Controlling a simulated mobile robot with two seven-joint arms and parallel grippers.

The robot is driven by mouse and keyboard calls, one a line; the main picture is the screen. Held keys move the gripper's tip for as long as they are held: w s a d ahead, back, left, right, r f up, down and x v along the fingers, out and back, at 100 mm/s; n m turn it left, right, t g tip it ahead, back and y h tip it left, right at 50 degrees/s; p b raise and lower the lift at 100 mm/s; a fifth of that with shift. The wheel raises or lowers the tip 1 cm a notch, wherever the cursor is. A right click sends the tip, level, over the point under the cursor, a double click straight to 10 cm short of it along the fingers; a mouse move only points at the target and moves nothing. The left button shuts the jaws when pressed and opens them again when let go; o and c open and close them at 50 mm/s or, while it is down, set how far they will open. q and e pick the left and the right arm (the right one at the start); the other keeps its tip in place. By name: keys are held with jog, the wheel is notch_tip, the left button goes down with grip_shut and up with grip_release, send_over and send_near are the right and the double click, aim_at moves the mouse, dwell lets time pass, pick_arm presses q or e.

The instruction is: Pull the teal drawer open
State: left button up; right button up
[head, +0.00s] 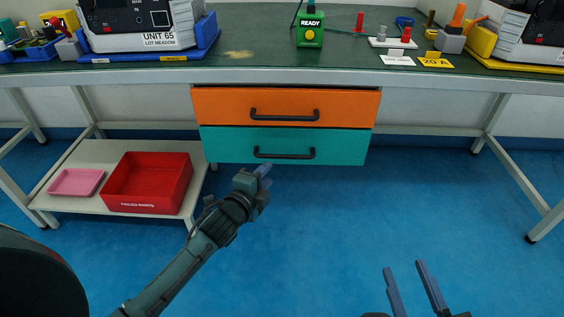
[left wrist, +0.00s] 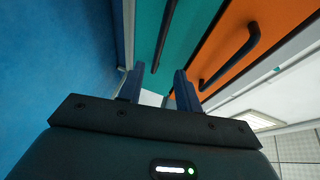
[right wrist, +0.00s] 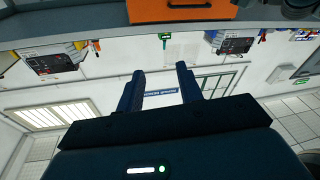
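The teal drawer (head: 230,146) is the lower of two under the bench, and its front looks flush with the orange one above. Its dark bar handle (head: 284,155) runs across the front. My left gripper (head: 265,170) is just below and left of that handle in the head view. In the left wrist view the teal drawer (left wrist: 147,30) and its handle (left wrist: 164,38) are beyond the left fingers (left wrist: 158,85), which are apart with nothing between them. My right gripper (head: 405,275) is open and empty at the bottom right, away from the drawers.
The orange drawer (head: 222,105) with its own handle (head: 284,115) sits directly above. A low shelf (head: 120,155) at left bears a red bin (head: 150,205) and a pink tray (head: 76,182). The green bench top (head: 260,65) overhangs the drawers. The blue floor right of them is clear.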

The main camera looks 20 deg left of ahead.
aim_at(283, 158)
pick_arm(q)
jog(key=b+x, duration=0.3)
jog(key=x, duration=0.6)
jog(key=shift+w+f, duration=0.1)
jog(key=shift+w, duration=0.35)
pick_arm(e)
jog(key=shift+w+a+m+y, duration=0.25)
jog(key=shift+a+m+y, duration=0.05)
jog(key=shift+m, duration=0.2)
jog(key=shift+r, duration=0.1)
pick_arm(q)
grip_shut()
